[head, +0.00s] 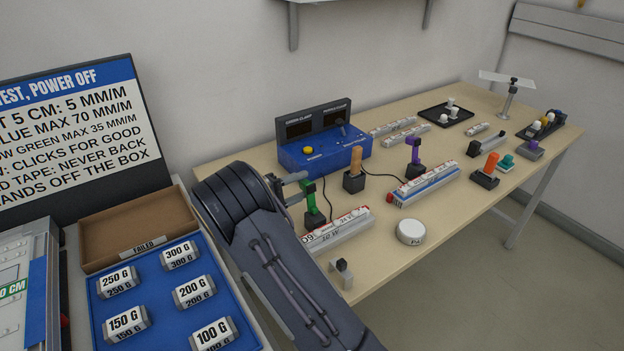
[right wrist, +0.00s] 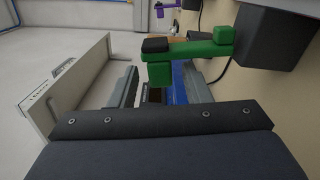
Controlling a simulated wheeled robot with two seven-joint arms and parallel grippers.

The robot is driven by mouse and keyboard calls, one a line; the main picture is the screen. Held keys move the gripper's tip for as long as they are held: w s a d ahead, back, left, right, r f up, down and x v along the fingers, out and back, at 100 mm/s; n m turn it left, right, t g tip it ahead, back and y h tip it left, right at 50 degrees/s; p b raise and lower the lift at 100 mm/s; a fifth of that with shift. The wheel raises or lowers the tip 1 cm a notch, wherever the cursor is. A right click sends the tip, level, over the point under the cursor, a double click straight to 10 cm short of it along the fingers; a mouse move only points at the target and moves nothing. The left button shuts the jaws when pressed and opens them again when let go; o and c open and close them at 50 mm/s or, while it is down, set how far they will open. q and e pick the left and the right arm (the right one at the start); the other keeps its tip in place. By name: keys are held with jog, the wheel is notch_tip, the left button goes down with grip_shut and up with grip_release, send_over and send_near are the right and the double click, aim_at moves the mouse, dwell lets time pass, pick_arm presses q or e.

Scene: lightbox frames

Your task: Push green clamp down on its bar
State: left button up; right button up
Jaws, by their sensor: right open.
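The green clamp (head: 309,203) stands upright on a black base (head: 315,219) on the table, behind a long white lightbox (head: 338,232) with printed labels. In the right wrist view the green clamp (right wrist: 208,48) appears sideways, with a black pad on its arm. My right gripper (head: 296,188) is open at the clamp's upper part; its arm covers part of the table. In the right wrist view its two grey fingers (right wrist: 160,88) are apart, with the clamp's end close to them. I cannot tell whether they touch it. My left gripper is not in view.
A blue control box (head: 322,150) stands behind the clamp. Close by are an orange-handled lever (head: 355,165), a purple clamp (head: 414,155) and a white round puck (head: 410,232). A blue tray of weights (head: 238,306) lies left of my arm. A cable runs behind the clamp.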

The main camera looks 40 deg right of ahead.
aim_at(300, 186)
jog(key=shift+s+d, duration=0.2)
jog(key=shift+d, duration=1.55)
jog(key=shift+c, duration=0.3)
grip_shut()
